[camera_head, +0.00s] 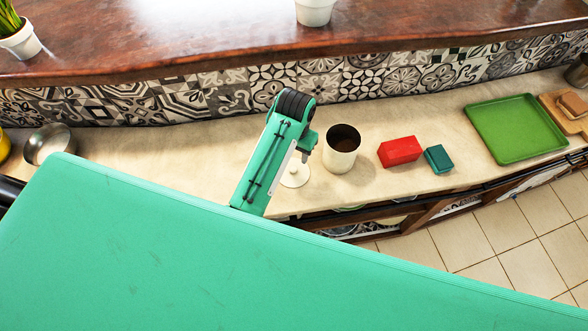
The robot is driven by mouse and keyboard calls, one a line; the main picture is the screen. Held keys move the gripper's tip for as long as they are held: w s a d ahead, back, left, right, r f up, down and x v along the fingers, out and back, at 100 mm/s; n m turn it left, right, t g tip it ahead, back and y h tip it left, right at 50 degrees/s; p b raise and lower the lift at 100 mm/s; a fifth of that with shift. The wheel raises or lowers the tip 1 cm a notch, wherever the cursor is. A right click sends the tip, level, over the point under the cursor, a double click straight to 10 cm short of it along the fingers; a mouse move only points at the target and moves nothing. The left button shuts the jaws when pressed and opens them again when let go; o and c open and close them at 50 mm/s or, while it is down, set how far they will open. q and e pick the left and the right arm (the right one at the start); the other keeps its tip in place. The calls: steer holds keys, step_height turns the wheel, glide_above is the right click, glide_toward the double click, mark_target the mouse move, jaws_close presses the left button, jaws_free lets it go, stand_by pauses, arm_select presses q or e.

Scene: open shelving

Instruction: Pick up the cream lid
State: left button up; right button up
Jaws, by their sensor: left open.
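The cream lid (296,178) lies flat on the pale counter, near its front edge, left of the cream cup (343,158). It looks round with a small raised middle. My left gripper (304,157) is at the end of the green arm, over the back right of the lid, and hides part of it. The gripper is open; its fingers are small here and I cannot tell whether they touch the lid. My right gripper is out of view.
Right of the cup are a red block (400,151) and a teal block (438,158), then a green tray (516,128). A metal bowl (50,146) stands at the left. A tiled wall (370,82) rises behind the counter. My own green body covers the foreground.

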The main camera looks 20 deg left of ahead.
mark_target(293, 168)
arm_select(q)
step_height(293, 168, down, 3)
steer(key=shift+r, duration=0.2)
steer(key=f+p, duration=0.2)
steer(key=shift+w+a+f, duration=0.1)
steer(key=shift+a+f, duration=0.1)
steer(key=shift+f, duration=0.1)
step_height(293, 168, down, 3)
steer(key=shift+a+f+p, duration=0.1)
steer(key=shift+p, duration=0.55)
steer(key=shift+f, duration=0.3)
jaws_close()
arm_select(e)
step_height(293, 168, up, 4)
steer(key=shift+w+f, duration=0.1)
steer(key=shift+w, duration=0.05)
